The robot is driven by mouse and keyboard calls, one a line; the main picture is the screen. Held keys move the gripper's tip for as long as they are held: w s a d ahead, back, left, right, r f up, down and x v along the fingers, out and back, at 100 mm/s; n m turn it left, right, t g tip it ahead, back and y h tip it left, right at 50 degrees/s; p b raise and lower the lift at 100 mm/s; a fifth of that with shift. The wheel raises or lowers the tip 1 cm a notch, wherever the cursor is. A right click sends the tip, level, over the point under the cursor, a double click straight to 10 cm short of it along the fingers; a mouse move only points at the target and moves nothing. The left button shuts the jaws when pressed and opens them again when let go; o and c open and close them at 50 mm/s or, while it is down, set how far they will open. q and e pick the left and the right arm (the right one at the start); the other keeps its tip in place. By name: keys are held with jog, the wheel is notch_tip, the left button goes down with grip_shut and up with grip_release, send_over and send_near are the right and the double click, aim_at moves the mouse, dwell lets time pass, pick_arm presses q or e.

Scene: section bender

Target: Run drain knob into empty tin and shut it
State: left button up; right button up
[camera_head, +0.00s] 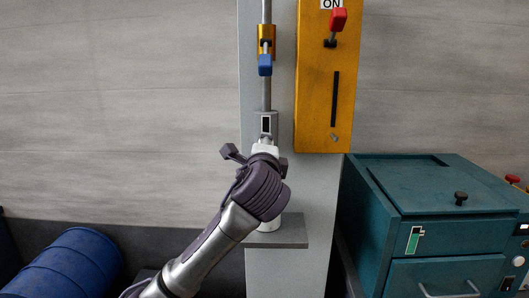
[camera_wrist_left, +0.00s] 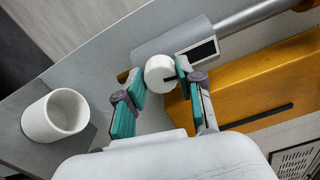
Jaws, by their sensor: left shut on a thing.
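The white round drain knob (camera_wrist_left: 158,74) sits at the end of the grey cylinder with a dark sight window (camera_wrist_left: 196,51). My left gripper (camera_wrist_left: 161,80) is shut on the knob, one teal-padded finger on each side. In the head view my left wrist hides the knob and the fingers, below the cylinder (camera_head: 265,125). The white tin (camera_wrist_left: 56,115) stands open and looks empty on a grey shelf (camera_wrist_left: 28,158). In the head view only a lower part of the tin (camera_head: 270,226) shows below my wrist. My right gripper is not in view.
A pipe with a blue-handled valve (camera_head: 265,64) rises above the cylinder. A yellow box with a red lever (camera_head: 338,20) is just right of it. A teal cabinet (camera_head: 430,230) stands at the right and a blue barrel (camera_head: 70,262) at the lower left.

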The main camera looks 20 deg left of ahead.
pick_arm(q)
jog(key=shift+f+n, duration=0.1)
jog(key=shift+n, duration=0.8)
jog(key=shift+b, duration=0.3)
jog(key=o, duration=1.2)
jog(key=shift+c, duration=0.2)
jog(key=v, duration=1.2)
